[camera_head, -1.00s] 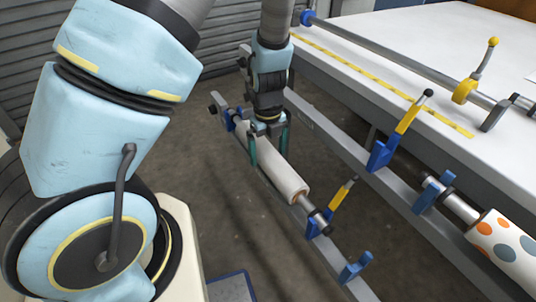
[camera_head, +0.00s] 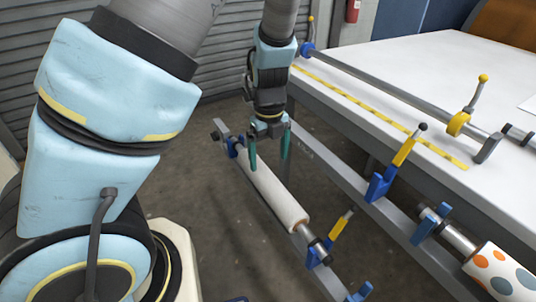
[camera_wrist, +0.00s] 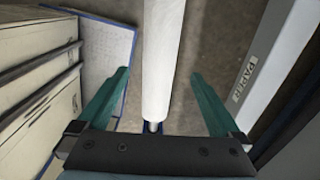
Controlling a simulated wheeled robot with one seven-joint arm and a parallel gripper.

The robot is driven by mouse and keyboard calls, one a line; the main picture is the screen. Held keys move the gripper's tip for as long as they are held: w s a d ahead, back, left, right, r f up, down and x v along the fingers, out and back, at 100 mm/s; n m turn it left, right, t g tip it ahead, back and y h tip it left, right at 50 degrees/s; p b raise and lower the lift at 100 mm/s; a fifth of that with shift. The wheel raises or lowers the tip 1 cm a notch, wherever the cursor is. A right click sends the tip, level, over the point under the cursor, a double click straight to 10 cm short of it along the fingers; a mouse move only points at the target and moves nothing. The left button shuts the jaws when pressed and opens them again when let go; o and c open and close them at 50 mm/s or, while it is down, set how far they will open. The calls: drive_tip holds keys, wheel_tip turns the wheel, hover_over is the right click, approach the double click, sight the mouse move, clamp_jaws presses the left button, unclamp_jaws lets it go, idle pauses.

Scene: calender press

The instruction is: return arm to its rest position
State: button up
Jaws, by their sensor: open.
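My gripper (camera_head: 270,152) hangs from my arm with its two green fingers spread apart and nothing between them. It is above the left end of a white paper roll (camera_head: 272,196), clear of it as far as the head view shows. The white roll lies on a metal shaft across blue holders on a low grey rail. In the wrist view the roll (camera_wrist: 163,60) runs away between the open fingers (camera_wrist: 161,100).
A long white table (camera_head: 420,70) with a bar and yellow-handled clamps stands at the right. A dotted roll (camera_head: 500,275) sits lower right. A yellow-handled latch (camera_head: 340,226) rises beside the white roll's shaft. A corrugated shutter (camera_head: 230,60) stands behind.

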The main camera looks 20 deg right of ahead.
drive_tip(key=shift+w+r+n, duration=0.15)
drive_tip(key=shift+w+n, duration=0.1)
drive_tip(key=shift+n, duration=0.05)
drive_tip(key=w+n+h, duration=0.1)
drive_tip(key=w+r+n+t, duration=0.1)
drive_tip(key=w+n, duration=0.1)
drive_tip(key=shift+r+h, duration=0.2)
drive_tip(key=shift+h, duration=0.2)
drive_tip(key=w+a+r+n+t, duration=0.2)
drive_tip(key=w+a+r+n, duration=0.15)
drive_tip(key=a+n, duration=0.3)
drive_tip(key=w+a+r+n+t, duration=0.2)
drive_tip(key=w+a+r+n, duration=0.1)
drive_tip(key=w+a+n, duration=0.3)
drive_tip(key=s+a+r+n+g+y, duration=0.1)
drive_tip(key=s+a+r+n+g, duration=0.2)
drive_tip(key=s+a+n, duration=0.8)
drive_tip(key=a+n, duration=0.1)
drive_tip(key=n, duration=0.4)
drive_tip(key=shift+s+a+r+y, duration=0.3)
drive_tip(key=shift+s+a, duration=0.1)
drive_tip(key=shift+n, duration=0.25)
